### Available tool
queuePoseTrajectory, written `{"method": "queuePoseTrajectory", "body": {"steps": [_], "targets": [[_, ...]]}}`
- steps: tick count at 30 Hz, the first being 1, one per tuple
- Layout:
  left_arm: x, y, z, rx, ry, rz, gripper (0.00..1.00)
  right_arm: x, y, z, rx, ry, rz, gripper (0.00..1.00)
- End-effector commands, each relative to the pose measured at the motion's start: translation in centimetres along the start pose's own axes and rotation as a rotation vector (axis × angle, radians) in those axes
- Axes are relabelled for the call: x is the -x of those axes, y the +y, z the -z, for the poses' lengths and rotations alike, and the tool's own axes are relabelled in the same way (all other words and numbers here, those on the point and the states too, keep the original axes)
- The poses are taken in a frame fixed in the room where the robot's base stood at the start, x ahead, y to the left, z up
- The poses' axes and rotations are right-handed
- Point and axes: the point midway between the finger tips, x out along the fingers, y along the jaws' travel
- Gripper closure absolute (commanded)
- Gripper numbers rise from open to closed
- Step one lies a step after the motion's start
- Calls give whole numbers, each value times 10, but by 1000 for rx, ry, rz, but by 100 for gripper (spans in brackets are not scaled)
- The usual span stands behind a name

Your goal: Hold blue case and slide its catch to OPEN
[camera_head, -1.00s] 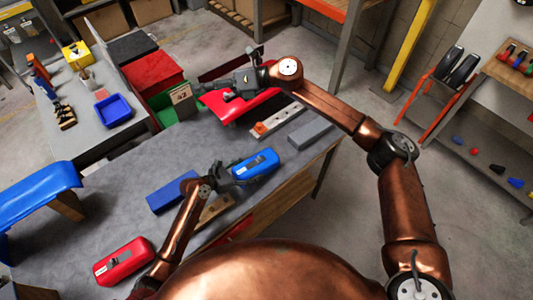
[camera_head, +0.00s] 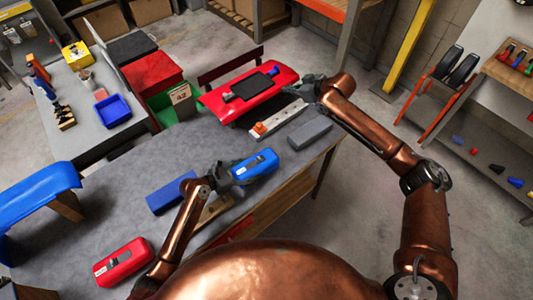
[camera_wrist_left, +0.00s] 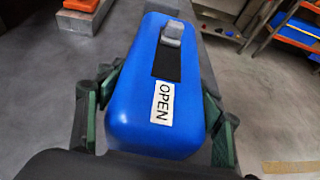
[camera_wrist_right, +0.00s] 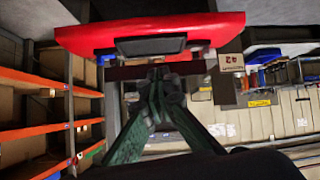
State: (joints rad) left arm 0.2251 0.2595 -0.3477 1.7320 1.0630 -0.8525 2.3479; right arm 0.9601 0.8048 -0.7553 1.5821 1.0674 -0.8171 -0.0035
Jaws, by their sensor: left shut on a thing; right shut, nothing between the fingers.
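The blue case (camera_head: 255,166) is near the front edge of the grey table. My left gripper (camera_head: 225,178) is shut on its near end. In the left wrist view the fingers lie along both sides of the case (camera_wrist_left: 140,110). The grey catch (camera_wrist_left: 171,33) sits at the far end of a black strip. The white OPEN label (camera_wrist_left: 162,101) is at the near end of that strip, apart from the catch. My right gripper (camera_head: 310,88) is shut and empty, beside the right end of the red panel and away from the case. Its closed fingertips show in the right wrist view (camera_wrist_right: 158,85).
The red panel (camera_head: 225,103) with a dark bar on it stands at the back. A pale strip with an orange piece (camera_head: 260,128) and a grey block (camera_head: 310,133) lie right of the case. A blue block (camera_head: 165,196) and a red case (camera_head: 123,260) lie left.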

Motion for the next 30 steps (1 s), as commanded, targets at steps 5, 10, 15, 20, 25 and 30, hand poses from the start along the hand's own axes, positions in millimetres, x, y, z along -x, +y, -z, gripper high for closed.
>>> {"method": "queuePoseTrajectory", "body": {"steps": [5, 10, 15, 20, 25, 30], "targets": [[0, 0, 0, 0, 1, 0, 72, 15, -61, -78, -237, -236, 216, 100], [0, 0, 0, 0, 1, 0, 72, 38, -107, -116, -352, -385, 361, 100], [0, 0, 0, 0, 1, 1, 72, 50, -125, -127, -390, -443, 421, 100], [0, 0, 0, 0, 1, 1, 72, 50, -126, -128, -393, -447, 426, 100], [0, 0, 0, 0, 1, 1, 72, 50, -126, -128, -392, -447, 425, 100], [0, 0, 0, 0, 1, 1, 72, 40, -132, -132, -392, -447, 425, 100]]}}
